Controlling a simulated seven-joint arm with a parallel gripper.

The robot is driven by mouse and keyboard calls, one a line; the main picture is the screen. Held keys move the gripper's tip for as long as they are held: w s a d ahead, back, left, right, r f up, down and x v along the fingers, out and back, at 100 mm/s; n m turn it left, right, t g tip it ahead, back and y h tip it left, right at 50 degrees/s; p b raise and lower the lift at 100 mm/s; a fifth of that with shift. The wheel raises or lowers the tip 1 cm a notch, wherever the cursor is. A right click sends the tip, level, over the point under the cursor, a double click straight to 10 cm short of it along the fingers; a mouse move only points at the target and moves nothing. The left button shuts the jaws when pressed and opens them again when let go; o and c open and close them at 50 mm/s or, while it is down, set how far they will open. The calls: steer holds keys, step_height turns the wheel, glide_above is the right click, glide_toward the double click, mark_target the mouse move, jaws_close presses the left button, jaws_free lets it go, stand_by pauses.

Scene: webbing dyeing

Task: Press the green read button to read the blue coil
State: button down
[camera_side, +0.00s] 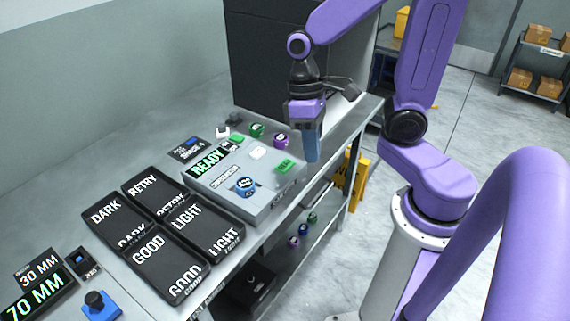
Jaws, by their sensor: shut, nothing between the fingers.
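A grey reader box (262,208) stands on the bench, with a display (209,161) that reads READY. A green button (284,165) with small lettering, too small to read, sits near the right end of its top. The blue coil (245,187) rests on the top near the front edge, left of the button. My gripper (312,157) points down with its fingers shut and empty. In the picture it is just right of the green button and appears above it, apart from it. How high it is I cannot tell.
Black trays marked DARK (103,211), RETRY (145,186), LIGHT (189,218) and GOOD (148,247) lie left of the box. Green (257,130) and purple (281,140) coils stand behind it.

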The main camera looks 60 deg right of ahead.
steer(key=w+m+y, duration=0.2)
steer(key=w+m, duration=0.2)
steer(key=m, duration=0.1)
steer(key=m+t+y, duration=0.5)
steer(key=m+t, duration=0.1)
steer(key=m, duration=0.5)
glide_above(289, 163)
steer(key=shift+f, duration=0.35)
steer(key=shift+f, duration=4.4)
steer(key=shift+f, duration=0.15)
steer(key=shift+f, duration=0.3)
